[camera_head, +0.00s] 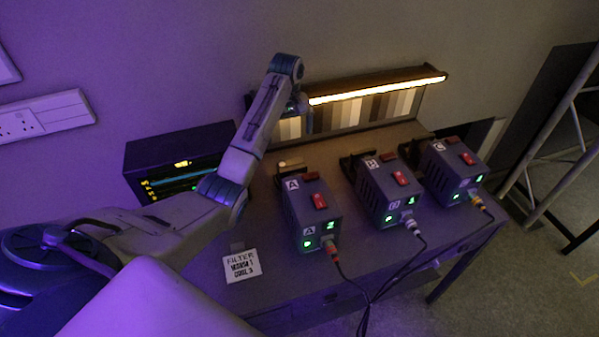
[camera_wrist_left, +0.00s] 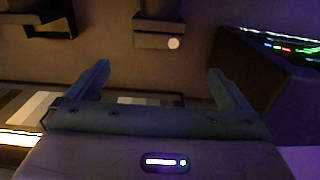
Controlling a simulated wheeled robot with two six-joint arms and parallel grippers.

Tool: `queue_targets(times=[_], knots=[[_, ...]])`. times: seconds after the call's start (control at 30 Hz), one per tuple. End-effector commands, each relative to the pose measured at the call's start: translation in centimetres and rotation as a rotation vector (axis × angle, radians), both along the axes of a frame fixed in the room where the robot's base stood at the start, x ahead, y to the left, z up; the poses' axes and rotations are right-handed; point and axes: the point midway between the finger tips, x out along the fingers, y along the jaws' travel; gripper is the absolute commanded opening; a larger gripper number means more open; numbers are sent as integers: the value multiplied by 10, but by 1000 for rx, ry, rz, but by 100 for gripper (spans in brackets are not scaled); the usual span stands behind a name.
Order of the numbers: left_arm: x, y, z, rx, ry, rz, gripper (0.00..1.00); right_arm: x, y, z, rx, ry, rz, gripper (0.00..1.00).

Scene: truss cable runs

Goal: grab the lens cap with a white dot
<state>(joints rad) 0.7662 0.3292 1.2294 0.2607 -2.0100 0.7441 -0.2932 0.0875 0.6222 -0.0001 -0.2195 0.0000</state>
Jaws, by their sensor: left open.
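A dark block-like piece with a round white dot (camera_wrist_left: 173,44) shows at the top middle of the left wrist view; I take it for the lens cap, though its outline is dim. In the head view a small pale dot (camera_head: 282,164) shows behind the box marked A, probably the same piece. My left gripper (camera_wrist_left: 156,68) is open and empty, its two fingers spread, with the dotted piece beyond the fingertips and apart from them. In the head view the left gripper (camera_head: 298,103) hangs above the back of the table, before the striped chart. My right gripper is not in view.
Grey boxes marked A (camera_head: 311,212), B (camera_head: 389,190) and C (camera_head: 452,170) stand on the table with cables at their fronts. A dark unit with lit displays (camera_head: 180,165) stands left. A lit lamp bar (camera_head: 380,87) runs above the chart. A FILTER card (camera_head: 242,265) lies in front.

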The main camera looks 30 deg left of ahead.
Motion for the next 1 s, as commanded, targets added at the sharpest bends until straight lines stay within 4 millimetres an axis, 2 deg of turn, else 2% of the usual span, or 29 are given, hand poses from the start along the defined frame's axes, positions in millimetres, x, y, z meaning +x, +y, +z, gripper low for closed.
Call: queue_targets(times=[0.03, 0.33, 0.57, 0.73, 0.8, 1.0], knots=[[0, 0, -12, 0, 0, 0, 100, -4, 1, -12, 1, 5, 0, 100], [0, 0, -50, 0, 0, 0, 100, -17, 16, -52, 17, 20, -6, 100], [0, 0, -68, 0, 0, 0, 100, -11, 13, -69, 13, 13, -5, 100], [-1, 1, -96, 0, 1, 0, 100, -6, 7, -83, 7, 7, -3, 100], [-1, 1, -100, 0, 4, 1, 100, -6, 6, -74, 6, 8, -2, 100], [0, 1, -118, 0, 1, 1, 100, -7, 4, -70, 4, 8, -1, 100]])
